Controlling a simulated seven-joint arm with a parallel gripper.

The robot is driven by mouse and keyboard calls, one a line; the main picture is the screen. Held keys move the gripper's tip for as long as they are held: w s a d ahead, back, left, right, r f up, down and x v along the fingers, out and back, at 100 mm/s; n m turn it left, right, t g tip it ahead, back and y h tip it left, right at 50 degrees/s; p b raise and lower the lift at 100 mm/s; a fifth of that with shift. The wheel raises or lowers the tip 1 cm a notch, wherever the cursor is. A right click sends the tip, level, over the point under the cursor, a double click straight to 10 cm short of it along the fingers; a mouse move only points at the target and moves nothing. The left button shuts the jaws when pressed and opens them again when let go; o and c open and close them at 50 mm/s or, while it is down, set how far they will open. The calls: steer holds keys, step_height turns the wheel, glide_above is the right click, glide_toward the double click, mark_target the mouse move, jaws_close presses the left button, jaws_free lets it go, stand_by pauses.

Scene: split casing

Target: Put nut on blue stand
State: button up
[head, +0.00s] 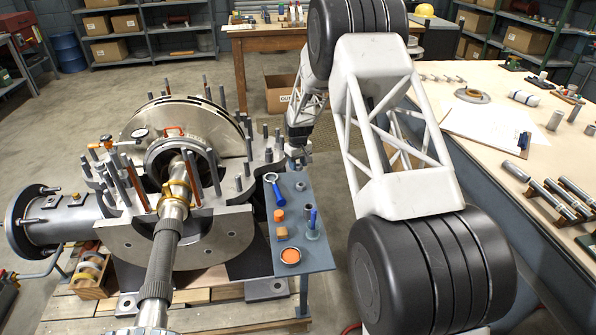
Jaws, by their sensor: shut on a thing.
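My gripper (299,155) is small in the head view, at the right edge of the split casing and above the far end of the blue stand. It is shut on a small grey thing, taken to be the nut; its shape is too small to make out. The blue stand (318,257) is a narrow blue-grey table beside the casing. A blue-handled tool with a ring end, an orange piece, a tan block, a blue upright piece on a green base and an orange-filled dish rest on it. The gripper appears apart from the stand's top.
The grey casing (215,243) with several upright studs stands left of the stand, a shaft (165,245) lying through it. A long workbench (480,130) with papers and metal parts is at the right. An open cardboard box (281,94) sits on the floor behind.

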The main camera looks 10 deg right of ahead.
mark_target(298, 176)
steer(key=shift+f, duration=1.7)
steer(key=shift+f, duration=0.15)
steer(key=o, duration=0.9)
steer(key=shift+o, duration=0.2)
step_height(298, 176, up, 12)
